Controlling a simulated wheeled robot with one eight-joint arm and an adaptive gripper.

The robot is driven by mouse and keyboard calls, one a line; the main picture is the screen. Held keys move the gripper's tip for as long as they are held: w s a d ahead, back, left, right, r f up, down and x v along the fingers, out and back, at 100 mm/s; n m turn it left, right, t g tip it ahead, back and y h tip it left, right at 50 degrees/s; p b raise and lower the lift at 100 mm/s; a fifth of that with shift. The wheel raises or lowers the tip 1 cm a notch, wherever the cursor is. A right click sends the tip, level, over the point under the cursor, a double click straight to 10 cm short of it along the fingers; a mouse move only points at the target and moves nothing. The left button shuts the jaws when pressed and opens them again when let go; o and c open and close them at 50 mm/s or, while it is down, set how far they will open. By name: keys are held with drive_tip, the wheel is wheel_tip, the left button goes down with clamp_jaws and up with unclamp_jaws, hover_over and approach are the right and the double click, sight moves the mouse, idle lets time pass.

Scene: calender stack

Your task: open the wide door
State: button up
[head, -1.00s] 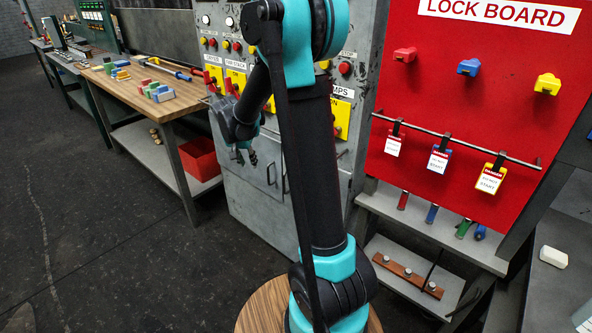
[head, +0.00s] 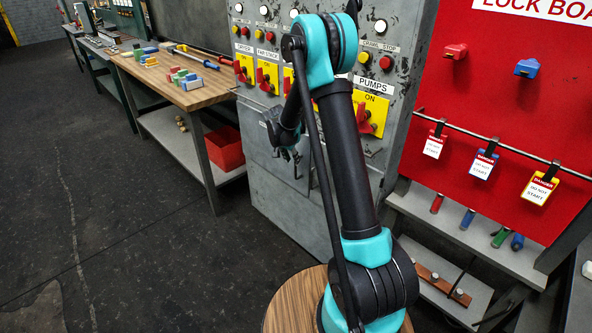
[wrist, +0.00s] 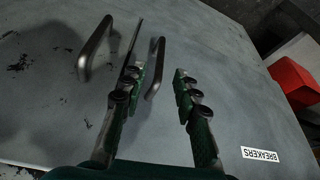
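The grey cabinet's lower front has two door panels with a seam between them. In the wrist view, the panel right of the seam (wrist: 235,110) bears a BREAKERS label and appears to be the wide door; it is shut. Its dark bar handle (wrist: 155,68) shows between the fingertips of my gripper (wrist: 160,85), which is open; I cannot tell whether the fingers touch it. A second handle (wrist: 94,48) is on the panel left of the seam. In the head view, my gripper (head: 291,156) is in front of the cabinet doors, partly hidden by my arm.
A red bin (head: 224,148) sits on the lower shelf of the wooden workbench (head: 185,94), left of the cabinet. Switches (head: 368,120) are above the doors. The red lock board (head: 505,120) stands at right. The dark floor (head: 130,230) at left is clear.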

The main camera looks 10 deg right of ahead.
sight(296, 177)
drive_tip(key=x, duration=0.7)
drive_tip(key=shift+d+f, duration=0.1)
drive_tip(key=shift+f, duration=0.25)
clamp_jaws()
